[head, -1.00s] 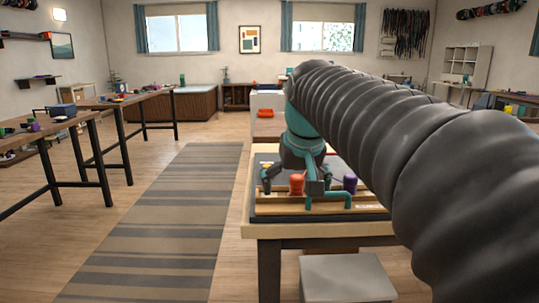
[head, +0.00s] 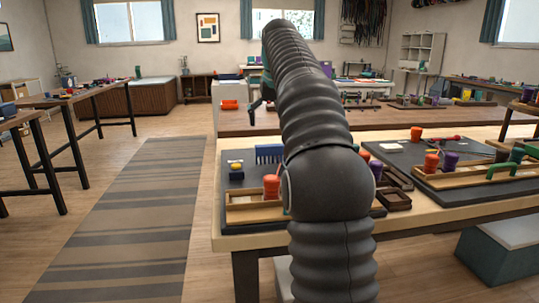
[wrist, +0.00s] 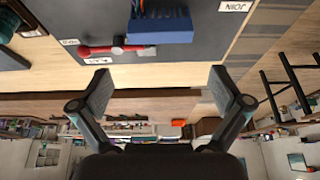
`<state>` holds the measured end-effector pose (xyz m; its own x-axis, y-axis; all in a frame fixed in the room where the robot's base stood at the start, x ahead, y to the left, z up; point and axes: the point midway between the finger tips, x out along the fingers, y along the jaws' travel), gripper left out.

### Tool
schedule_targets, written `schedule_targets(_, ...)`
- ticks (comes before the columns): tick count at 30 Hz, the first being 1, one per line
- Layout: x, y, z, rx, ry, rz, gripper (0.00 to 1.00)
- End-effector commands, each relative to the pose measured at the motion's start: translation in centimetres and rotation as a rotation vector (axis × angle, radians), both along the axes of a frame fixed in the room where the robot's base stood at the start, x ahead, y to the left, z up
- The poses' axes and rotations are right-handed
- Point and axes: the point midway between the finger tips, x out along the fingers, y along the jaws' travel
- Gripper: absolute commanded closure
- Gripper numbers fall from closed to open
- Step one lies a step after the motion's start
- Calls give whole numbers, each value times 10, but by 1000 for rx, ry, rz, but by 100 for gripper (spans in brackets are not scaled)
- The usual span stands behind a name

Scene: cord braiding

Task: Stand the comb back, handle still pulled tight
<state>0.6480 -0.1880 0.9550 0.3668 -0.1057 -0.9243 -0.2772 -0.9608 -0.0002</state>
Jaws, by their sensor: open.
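The blue comb (head: 269,153) stands at the back of the dark left mat (head: 236,180), partly behind my arm. In the wrist view, a blue block (wrist: 160,36) that looks like the comb sits near the mat's edge, with thin coloured cords at its top. A red-handled tool (wrist: 118,48) lies beside it on the mat. My gripper (wrist: 162,82) is open and empty, its fingers apart from the blue block. In the head view my arm hides most of the gripper and part of the left mat.
An orange spool (head: 271,186) stands by the wooden rail (head: 250,212) at the front. A second mat (head: 415,173) with spools and a green handle (head: 505,169) lies to the right. A brown table (head: 400,120) stands behind. The striped rug (head: 140,220) at left is clear.

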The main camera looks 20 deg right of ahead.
Motion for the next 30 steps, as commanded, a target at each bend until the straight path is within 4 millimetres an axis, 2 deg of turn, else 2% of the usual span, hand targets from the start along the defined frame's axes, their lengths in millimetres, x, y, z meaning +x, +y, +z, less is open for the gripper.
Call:
schedule_targets(1,3,-1,-12,1,3,0,0)
schedule_targets(6,14,-4,-39,0,2,1,0)
schedule_targets(16,22,-6,-62,0,1,1,0)
schedule_targets(24,29,-7,-97,0,1,1,0)
schedule_targets(30,33,-8,-106,-1,-1,1,0)
